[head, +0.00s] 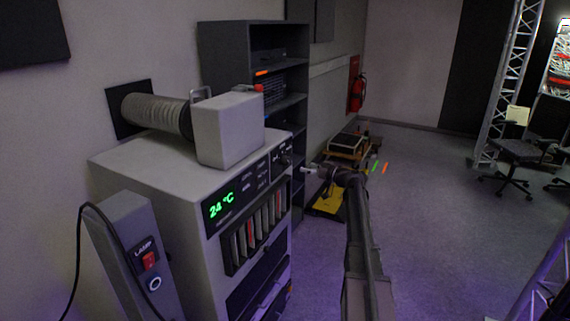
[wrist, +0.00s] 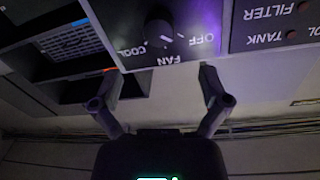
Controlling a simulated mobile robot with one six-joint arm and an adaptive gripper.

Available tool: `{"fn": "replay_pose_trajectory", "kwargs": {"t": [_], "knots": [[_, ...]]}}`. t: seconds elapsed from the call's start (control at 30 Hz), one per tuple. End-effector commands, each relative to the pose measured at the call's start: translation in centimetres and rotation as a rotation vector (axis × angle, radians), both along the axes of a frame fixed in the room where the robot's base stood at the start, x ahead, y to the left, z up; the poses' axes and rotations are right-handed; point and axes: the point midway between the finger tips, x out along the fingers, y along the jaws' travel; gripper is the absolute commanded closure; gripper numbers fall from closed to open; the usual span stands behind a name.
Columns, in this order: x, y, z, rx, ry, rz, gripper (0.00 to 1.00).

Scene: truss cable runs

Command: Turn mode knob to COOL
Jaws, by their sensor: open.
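The mode knob (wrist: 158,28) is a dark round knob on a black panel at the top of the wrist view. The labels appear upside down around it: COOL at its left, FAN below it, OFF at its right. I cannot tell for certain which label its pointer faces. My gripper (wrist: 160,72) is open and empty, its two fingertips apart below the knob and not around it. In the head view my gripper (head: 309,170) is just right of the front panel of the grey unit (head: 150,172). The knob (head: 284,160) is small there, at the panel's right end.
The unit has a green 24 °C display (head: 222,206) and a row of slots below. A dark shelf (head: 225,60) stands behind the unit. A low yellow cart (head: 330,204) is beyond my arm.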

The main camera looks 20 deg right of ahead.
Motion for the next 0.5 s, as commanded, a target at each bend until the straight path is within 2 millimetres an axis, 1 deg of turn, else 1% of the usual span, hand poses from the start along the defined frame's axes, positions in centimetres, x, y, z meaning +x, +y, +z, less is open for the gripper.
{"fn": "replay_pose_trajectory", "kwargs": {"t": [0.03, 0.3, 0.5], "knots": [[0.8, 0.4, 0.0, 0.0, 0.0, 0.002, 0.05], [4.3, 2.7, 0.0, 0.0, 0.0, 0.001, 0.05], [6.3, 4.1, 0.0, 0.0, 0.0, 0.0, 0.05]]}}
